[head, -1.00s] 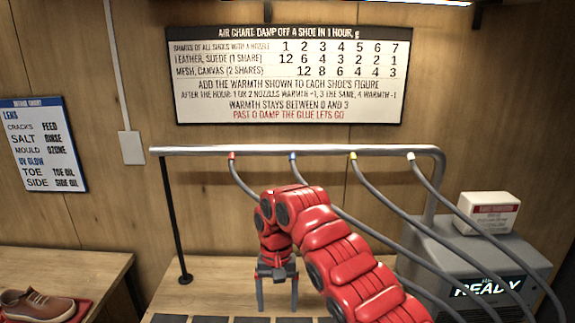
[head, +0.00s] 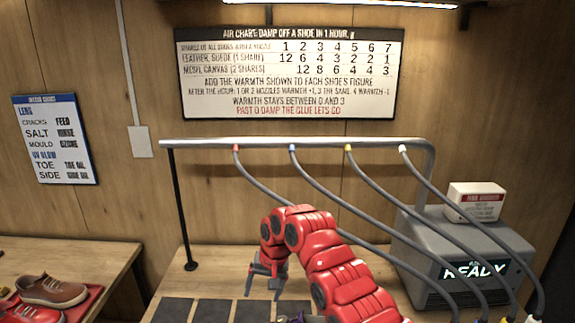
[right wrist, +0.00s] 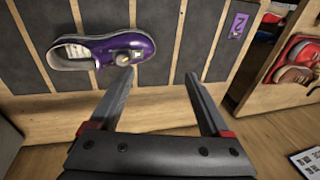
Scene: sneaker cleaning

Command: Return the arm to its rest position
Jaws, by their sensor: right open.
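My right arm is red and reaches in from the lower right of the head view, over the wooden bench. Its right gripper (head: 266,284) hangs above the bench's dark panels, and in the right wrist view the gripper (right wrist: 160,73) has its two fingers spread wide with nothing between them. A purple shoe (right wrist: 108,47) with a round grey piece on it lies on the dark panels, just beyond the left fingertip in that view. Only a sliver of purple shows at the bottom of the head view. My left gripper is out of sight.
A metal rail (head: 300,143) with several hoses stands behind the arm. A grey machine (head: 450,262) reading READY is at the right, with a white box (head: 476,203) on top.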

